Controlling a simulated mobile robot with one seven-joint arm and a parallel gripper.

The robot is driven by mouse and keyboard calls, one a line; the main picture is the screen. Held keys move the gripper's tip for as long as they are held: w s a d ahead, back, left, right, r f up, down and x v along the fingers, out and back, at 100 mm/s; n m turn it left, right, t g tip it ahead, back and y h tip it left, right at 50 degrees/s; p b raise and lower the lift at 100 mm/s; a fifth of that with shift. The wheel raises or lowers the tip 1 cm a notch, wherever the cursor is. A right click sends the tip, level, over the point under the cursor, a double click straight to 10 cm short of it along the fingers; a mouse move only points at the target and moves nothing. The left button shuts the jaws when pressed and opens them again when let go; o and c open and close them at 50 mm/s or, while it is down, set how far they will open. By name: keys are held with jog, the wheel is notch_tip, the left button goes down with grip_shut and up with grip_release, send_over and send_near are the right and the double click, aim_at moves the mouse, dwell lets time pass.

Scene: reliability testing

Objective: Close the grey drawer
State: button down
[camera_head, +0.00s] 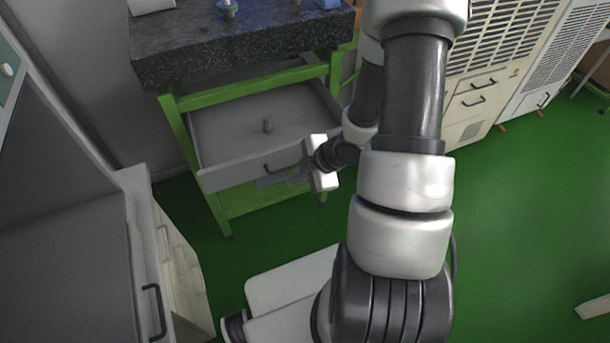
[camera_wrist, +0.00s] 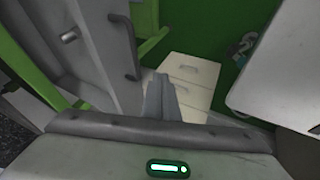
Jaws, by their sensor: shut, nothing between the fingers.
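The grey drawer (camera_head: 228,172) is pulled out of a green-framed table with a dark stone top. I cannot tell whether the fingers touch the drawer.
The table's stone top (camera_head: 235,45) carries small items. A grey cabinet with a dark handle (camera_head: 154,312) stands at the left front. White vented cabinets (camera_head: 500,50) stand at the back right. The green floor (camera_head: 520,210) on the right is mostly clear.

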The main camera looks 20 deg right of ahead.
aim_at(289, 168)
jog(key=shift+w+f+p, duration=0.2)
jog(key=shift+w+p, duration=0.1)
jog(key=shift+w, duration=0.7)
jog(key=shift+w+f+p, duration=0.2)
jog(key=shift+w+p, duration=0.05)
jog(key=shift+w, duration=0.7)
jog(key=shift+w, duration=0.1)
